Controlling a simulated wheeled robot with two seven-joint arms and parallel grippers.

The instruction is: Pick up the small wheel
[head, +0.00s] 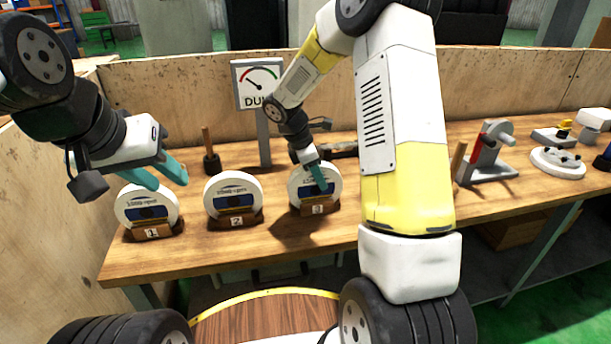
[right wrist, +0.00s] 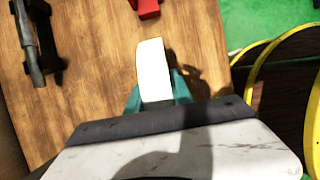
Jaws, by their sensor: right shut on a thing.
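Three white grinding wheels with dark blue labels stand upright in numbered wooden holders on the bench: wheel 1 (head: 147,203), wheel 2 (head: 233,195) and wheel 3 (head: 304,187). They look close in size in the head view. My right gripper (head: 319,180) is shut on wheel 3 from above, its teal fingers on either side of the rim. In the right wrist view the wheel (right wrist: 151,68) shows edge-on between the fingers (right wrist: 158,90). I cannot tell whether it is clear of its holder (head: 320,211). My left gripper (head: 160,176) is open and empty above wheel 1.
A sign with a dial (head: 258,84) stands behind the wheels, and a wooden-handled tool (head: 209,150) is to its left. A grey stand with a red part (head: 487,155) and a white round fixture (head: 557,162) are on the right. Wooden panels (head: 180,92) close the back.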

